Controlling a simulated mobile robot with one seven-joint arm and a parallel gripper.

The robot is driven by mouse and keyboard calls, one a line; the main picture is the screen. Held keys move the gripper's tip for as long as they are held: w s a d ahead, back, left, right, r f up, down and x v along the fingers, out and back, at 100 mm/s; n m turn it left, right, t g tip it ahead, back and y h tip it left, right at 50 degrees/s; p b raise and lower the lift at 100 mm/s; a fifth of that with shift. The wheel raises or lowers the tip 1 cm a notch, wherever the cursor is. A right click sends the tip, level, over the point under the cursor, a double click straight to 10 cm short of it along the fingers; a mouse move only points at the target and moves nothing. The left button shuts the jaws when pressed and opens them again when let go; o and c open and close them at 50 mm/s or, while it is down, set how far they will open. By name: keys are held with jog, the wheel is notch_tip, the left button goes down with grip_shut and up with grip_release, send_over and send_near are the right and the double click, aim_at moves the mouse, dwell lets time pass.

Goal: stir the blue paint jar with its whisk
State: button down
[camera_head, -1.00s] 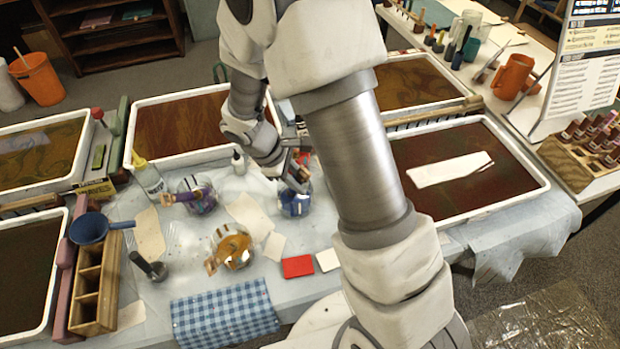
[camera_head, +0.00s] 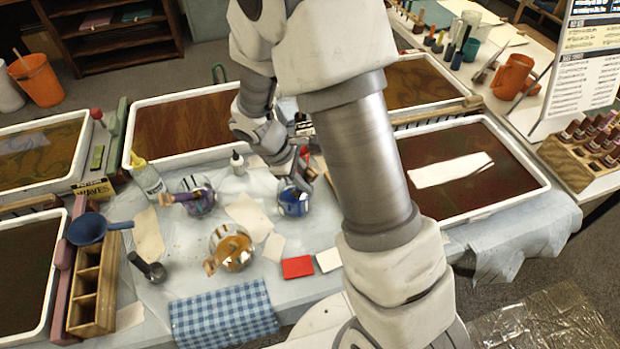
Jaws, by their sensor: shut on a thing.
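The blue paint jar (camera_head: 293,202) is a round glass jar with blue paint inside, on the pale table cover in the middle of the view. My gripper (camera_head: 299,174) is right above the jar's mouth, pointing down. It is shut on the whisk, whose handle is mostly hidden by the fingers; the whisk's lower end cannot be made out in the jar. A purple paint jar (camera_head: 199,196) with a tool leaning in it stands to the left. An orange paint jar (camera_head: 232,248) with its own tool stands in front.
A white squeeze bottle (camera_head: 238,163) stands behind the jars. Red card (camera_head: 297,267) and a checked blue cloth (camera_head: 222,314) lie in front. A wooden divided box (camera_head: 92,285) is at left. Marbling trays (camera_head: 130,150) surround the table's middle.

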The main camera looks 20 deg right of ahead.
jog(key=shift+s, duration=0.15)
jog(key=shift+r+p, duration=3.55)
jog(key=shift+r, duration=0.95)
